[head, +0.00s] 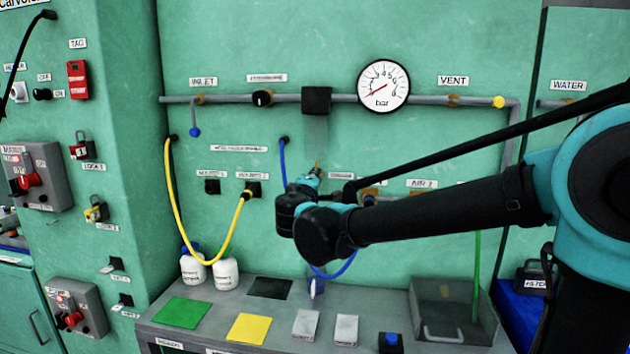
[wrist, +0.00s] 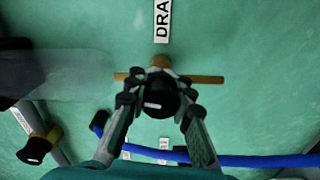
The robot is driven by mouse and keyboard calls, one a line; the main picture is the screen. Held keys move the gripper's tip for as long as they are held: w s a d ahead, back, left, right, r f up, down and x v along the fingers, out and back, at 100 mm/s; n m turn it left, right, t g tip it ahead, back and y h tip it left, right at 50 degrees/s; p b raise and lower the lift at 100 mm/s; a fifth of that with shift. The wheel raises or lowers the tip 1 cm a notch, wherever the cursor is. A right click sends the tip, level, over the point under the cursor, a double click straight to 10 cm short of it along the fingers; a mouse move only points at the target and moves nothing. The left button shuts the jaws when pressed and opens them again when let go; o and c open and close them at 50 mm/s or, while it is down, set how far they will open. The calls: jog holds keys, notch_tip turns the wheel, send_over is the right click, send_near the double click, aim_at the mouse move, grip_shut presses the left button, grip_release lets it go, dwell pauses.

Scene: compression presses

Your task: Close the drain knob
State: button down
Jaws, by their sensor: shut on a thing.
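The drain knob (wrist: 162,101) is a black round knob in front of a brass-coloured horizontal bar (wrist: 207,79) on the green wall. A white label (wrist: 162,22) beginning "DRA" is above it in the wrist view. My gripper (wrist: 160,95) is shut on the knob, with one finger on each side of it. In the head view my wrist (head: 305,200) is against the wall region below the pipe. It hides the knob and most of the gripper there.
A blue hose (head: 283,160) hangs just left of my wrist, and a blue hose (wrist: 245,160) crosses below the gripper in the wrist view. A yellow hose (head: 172,205) loops further left. The pipe with the gauge (head: 383,86) runs above. A bench (head: 215,335) stands below.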

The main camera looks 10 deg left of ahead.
jog(key=shift+n, duration=1)
jog(key=c, duration=1.3)
grip_release()
jog(key=shift+s, duration=0.1)
jog(key=s, duration=1.1)
jog(key=shift+s+d, duration=0.35)
jog(key=shift+s, duration=0.05)
jog(key=shift+s, duration=0.1)
